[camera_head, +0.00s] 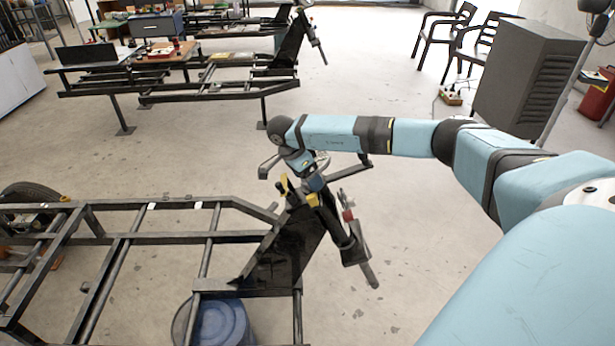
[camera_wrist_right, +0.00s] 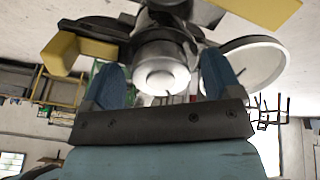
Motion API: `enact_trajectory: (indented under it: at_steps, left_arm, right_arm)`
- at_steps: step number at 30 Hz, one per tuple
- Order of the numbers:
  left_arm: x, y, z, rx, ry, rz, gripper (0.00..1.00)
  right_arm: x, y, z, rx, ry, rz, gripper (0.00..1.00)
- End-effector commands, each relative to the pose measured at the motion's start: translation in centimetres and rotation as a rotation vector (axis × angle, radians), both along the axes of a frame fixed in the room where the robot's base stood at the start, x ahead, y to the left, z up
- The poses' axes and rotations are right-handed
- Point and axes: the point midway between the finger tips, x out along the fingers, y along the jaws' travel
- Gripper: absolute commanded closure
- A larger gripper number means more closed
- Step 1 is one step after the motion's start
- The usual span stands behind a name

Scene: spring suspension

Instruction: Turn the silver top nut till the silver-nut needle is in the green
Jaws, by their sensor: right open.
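The silver top nut (camera_wrist_right: 162,72) shows in the right wrist view as a round, bright metal piece under a dark fitting. My right gripper (camera_wrist_right: 163,80) is open, with one blue finger on each side of the nut; I cannot tell whether either finger touches it. A pale round disc with a dark rim (camera_wrist_right: 262,66), perhaps a gauge, is beside the nut; no needle or green zone can be made out. In the head view my right gripper (camera_head: 316,184) is at the top of the suspension strut (camera_head: 347,238), where the nut is hidden. My left gripper is out of view.
Yellow parts (camera_wrist_right: 76,50) sit close to the fingers. The black frame (camera_head: 140,237) spreads left of the strut, with a blue barrel (camera_head: 222,325) beneath. A second frame (camera_head: 180,92) stands behind. The floor right of the strut is clear.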

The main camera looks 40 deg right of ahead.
Motion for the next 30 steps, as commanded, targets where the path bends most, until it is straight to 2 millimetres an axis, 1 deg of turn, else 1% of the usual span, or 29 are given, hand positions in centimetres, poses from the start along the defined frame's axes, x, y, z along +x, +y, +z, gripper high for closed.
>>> enact_trajectory:
  at_steps: [4,7,11,15,21,25,30]
  left_arm:
    - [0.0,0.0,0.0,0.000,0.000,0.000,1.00]
    - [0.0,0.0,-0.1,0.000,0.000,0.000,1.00]
    - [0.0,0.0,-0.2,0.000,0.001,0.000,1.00]
    - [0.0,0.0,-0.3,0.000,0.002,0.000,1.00]
    - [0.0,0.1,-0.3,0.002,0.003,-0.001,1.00]
    - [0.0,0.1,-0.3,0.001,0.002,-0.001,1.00]
    - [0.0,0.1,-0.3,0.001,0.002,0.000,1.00]
  right_arm:
    - [0.2,0.1,0.5,0.000,0.000,0.000,0.16]
    - [0.5,0.6,1.7,0.001,-0.002,0.000,0.16]
    - [1.3,1.4,4.3,0.001,-0.004,0.002,0.16]
    - [2.1,2.4,7.4,0.001,-0.004,0.002,0.16]
    - [3.0,3.6,10.9,0.000,-0.003,0.001,0.16]
    - [3.3,4.0,12.2,0.001,-0.001,0.000,0.16]
    - [3.5,4.1,12.7,0.000,0.000,0.000,0.16]
